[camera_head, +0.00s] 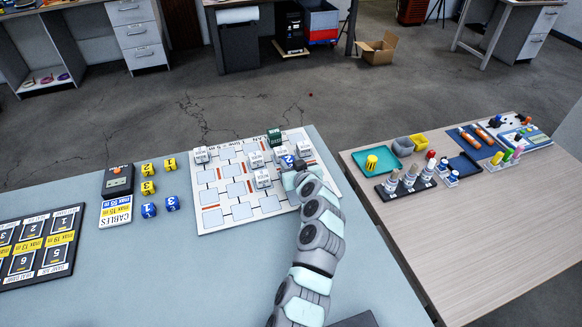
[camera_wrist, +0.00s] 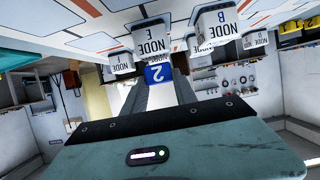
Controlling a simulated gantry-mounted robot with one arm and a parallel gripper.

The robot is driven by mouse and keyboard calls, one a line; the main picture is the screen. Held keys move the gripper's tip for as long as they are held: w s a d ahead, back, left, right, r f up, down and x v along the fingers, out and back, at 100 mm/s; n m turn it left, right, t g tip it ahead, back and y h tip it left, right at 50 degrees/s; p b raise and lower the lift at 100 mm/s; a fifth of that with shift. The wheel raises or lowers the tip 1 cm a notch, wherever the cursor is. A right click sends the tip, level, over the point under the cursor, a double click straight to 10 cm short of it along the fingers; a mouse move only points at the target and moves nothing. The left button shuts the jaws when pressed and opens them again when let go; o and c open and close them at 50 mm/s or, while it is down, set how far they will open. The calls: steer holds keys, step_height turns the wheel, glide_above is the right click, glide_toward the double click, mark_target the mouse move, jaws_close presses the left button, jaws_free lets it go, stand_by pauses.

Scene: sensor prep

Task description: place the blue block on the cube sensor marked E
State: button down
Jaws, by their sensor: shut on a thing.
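The blue block, marked 2, is at my gripper's tips over the white board, in the head view (camera_head: 287,161) and the wrist view (camera_wrist: 158,74). My gripper (camera_wrist: 159,80) is shut on it; in the head view the gripper is mostly hidden by my arm. The white cube marked NODE E (camera_wrist: 151,38) stands on the board directly beyond the blue block. The wrist view is upside down, and the block appears at the cube's top edge. I cannot tell whether they touch.
The white board (camera_head: 240,215) also carries other white NODE cubes close by, such as NODE B (camera_wrist: 216,20) and NODE I (camera_wrist: 122,64), and a green LAN block (camera_head: 274,137). Yellow blocks (camera_head: 148,188) and blue blocks (camera_head: 172,203) lie left of the board. The table front is clear.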

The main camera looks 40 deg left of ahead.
steer(key=shift+f, duration=0.4)
steer(key=shift+f, duration=0.2)
steer(key=c, duration=1)
jaws_free()
steer(key=shift+r, duration=0.15)
steer(key=shift+r, duration=0.2)
steer(key=p+v, duration=0.1)
steer(key=v, duration=1.1)
steer(key=shift+p, duration=0.4)
steer(key=shift+f, duration=0.15)
